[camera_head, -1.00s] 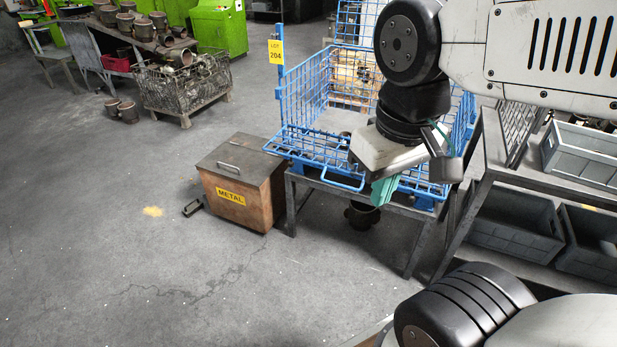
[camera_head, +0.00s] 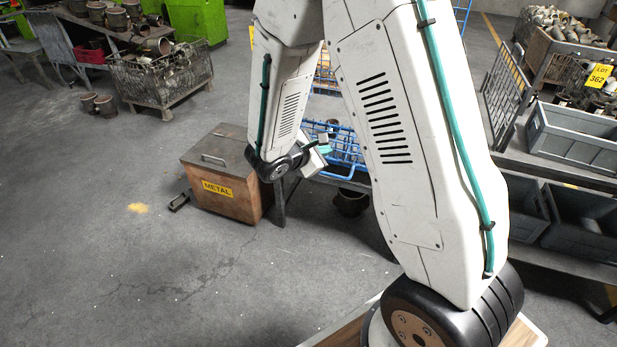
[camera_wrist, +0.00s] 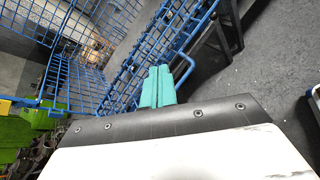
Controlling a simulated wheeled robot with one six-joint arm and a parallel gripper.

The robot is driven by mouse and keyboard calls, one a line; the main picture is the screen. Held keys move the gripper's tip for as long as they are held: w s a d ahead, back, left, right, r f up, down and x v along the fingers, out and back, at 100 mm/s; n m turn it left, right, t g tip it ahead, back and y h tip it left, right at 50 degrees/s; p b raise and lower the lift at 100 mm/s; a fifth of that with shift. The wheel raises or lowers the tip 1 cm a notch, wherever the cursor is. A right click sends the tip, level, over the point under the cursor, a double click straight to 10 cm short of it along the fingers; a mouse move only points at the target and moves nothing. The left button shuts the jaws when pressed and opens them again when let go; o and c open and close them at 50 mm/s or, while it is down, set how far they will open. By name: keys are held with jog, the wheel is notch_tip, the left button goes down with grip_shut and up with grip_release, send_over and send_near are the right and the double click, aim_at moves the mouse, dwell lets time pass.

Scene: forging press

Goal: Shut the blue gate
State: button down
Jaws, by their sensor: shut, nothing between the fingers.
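The blue gate (camera_head: 347,143) is the wire mesh front flap of a blue wire cage on a dark metal stand. In the head view my arm hides much of it, and its visible part hangs folded out at the front. In the wrist view the gate (camera_wrist: 150,52) runs diagonally past my fingertips, with its bar handle (camera_wrist: 187,62) just right of them. My gripper (camera_wrist: 158,72) has its teal fingers shut together with nothing between them. It sits close beside the gate; I cannot tell whether they touch. In the head view my gripper (camera_head: 326,148) is at the cage's front left.
A brown METAL box (camera_head: 222,172) stands on the floor left of the stand. A dark pot (camera_head: 350,202) is under the stand. Grey bins (camera_head: 575,140) fill a rack at the right. The floor at front left is clear.

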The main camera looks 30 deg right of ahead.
jog(key=w+a+f+n+t+y, duration=0.1)
jog(key=w+a+f+n, duration=0.15)
jog(key=f, duration=0.35)
jog(key=w+a+f+n+t+y, duration=0.1)
jog(key=f+n+t, duration=0.15)
jog(key=f, duration=0.25)
jog(key=w+a+f+n+t+y, duration=0.1)
jog(key=a+f+n, duration=0.15)
jog(key=f, duration=0.35)
jog(key=f+x, duration=0.1)
jog(key=x, duration=1)
jog(key=shift+n+y, duration=0.3)
jog(key=shift+n, duration=0.15)
jog(key=shift+s+r, duration=0.2)
jog(key=shift+r, duration=1)
jog(key=shift+s+r, duration=0.2)
jog(key=shift+r, duration=0.95)
